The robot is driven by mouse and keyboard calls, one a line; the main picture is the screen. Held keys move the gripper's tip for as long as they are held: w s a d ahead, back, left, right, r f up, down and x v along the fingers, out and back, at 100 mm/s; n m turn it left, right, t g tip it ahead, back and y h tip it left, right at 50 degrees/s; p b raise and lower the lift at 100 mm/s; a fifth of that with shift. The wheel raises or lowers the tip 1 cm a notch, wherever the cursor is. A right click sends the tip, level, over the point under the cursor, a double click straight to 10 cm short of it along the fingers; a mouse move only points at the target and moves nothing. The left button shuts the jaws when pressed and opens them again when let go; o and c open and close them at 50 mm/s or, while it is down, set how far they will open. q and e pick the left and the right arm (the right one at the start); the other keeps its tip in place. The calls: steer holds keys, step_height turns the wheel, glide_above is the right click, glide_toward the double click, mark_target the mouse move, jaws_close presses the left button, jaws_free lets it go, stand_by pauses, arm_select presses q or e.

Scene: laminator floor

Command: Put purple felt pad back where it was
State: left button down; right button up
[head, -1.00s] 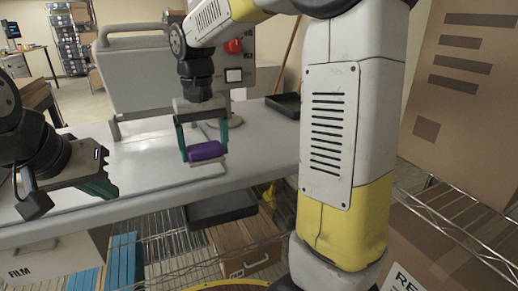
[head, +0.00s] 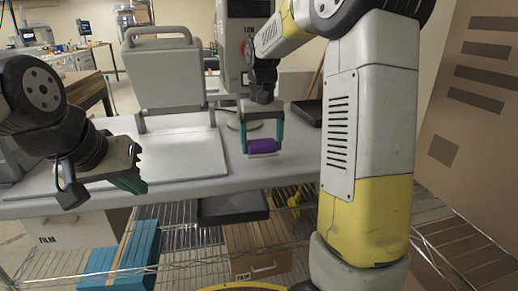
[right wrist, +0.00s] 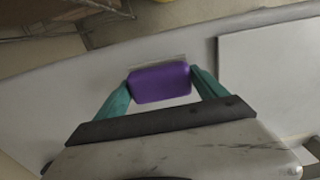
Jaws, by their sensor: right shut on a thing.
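The purple felt pad (head: 262,147) is held between the two teal fingers of my right gripper (head: 263,145), over the table near its front edge. In the right wrist view the pad (right wrist: 159,82) sits between both fingertips of my right gripper (right wrist: 160,84). A thin pale strip shows along the pad's far edge there. I cannot tell whether the pad touches the table. My left gripper (head: 136,172) is at the left of the head view, above the table, away from the pad. Its fingers are seen from the side, so its opening is unclear.
The white table (head: 295,150) carries a flat pale plate (head: 190,150) with a raised grey lid (head: 165,75) behind it. A black tray (head: 307,113) lies at the back right. Below are a wire shelf, a dark tray (head: 232,207), cardboard boxes (head: 255,250) and blue boxes (head: 120,255).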

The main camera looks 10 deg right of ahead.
mark_target(268, 139)
steer(key=shift+w+d+f, duration=0.15)
steer(key=shift+w+d, duration=0.95)
steer(key=shift+w+d+f, duration=0.1)
steer(key=shift+w+f, duration=0.05)
steer(key=shift+f, duration=1.6)
steer(key=shift+f, duration=0.1)
steer(key=o, duration=1.3)
steer(key=shift+c, duration=0.2)
